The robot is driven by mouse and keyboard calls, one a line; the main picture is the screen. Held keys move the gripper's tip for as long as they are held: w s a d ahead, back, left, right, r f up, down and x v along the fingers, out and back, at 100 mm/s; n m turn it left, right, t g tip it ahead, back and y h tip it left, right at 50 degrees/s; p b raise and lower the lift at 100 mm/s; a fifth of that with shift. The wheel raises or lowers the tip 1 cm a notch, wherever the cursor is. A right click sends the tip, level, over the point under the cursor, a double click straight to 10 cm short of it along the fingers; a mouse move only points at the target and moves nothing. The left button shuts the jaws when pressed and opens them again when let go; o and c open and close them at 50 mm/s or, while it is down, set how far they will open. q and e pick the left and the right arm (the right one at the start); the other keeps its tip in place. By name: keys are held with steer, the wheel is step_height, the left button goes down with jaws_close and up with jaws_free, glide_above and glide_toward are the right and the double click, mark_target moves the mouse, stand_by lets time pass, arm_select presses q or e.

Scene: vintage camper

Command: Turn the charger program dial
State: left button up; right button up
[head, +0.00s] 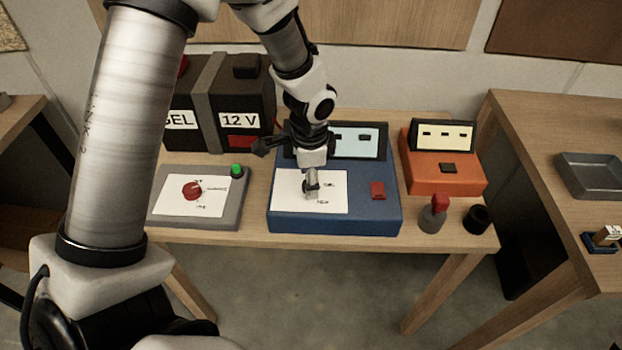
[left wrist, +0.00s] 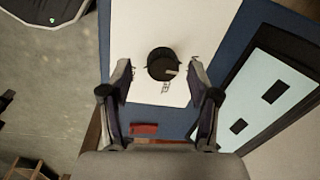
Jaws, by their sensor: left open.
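The blue charger (head: 335,222) sits on the wooden bench, with a white panel (head: 285,190) on its top and a pale blue display (head: 368,141) behind. In the left wrist view the round black program dial (left wrist: 160,62) stands on the white panel (left wrist: 130,30), with a light pointer mark toward its right side. My left gripper (head: 311,190) points down over the panel and hides the dial in the head view. In the left wrist view my left gripper (left wrist: 161,73) is open, one finger on each side of the dial, with visible gaps. My right gripper is not in view.
A grey box (head: 222,210) with a red knob (head: 192,190) and green button (head: 237,170) stands left. A black 12 V battery (head: 232,95) is behind. An orange unit (head: 440,175), a red-topped lever (head: 434,215) and a black cylinder (head: 477,219) stand right.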

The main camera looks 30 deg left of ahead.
arm_select(q)
steer(key=shift+w+f, duration=0.25)
steer(key=shift+f, duration=0.2)
steer(key=shift+w+f, duration=0.2)
steer(key=shift+f, duration=0.25)
steer(key=shift+s+r, duration=0.2)
steer(key=shift+s, duration=0.15)
steer(key=c, duration=1.2)
steer(key=shift+o, duration=0.2)
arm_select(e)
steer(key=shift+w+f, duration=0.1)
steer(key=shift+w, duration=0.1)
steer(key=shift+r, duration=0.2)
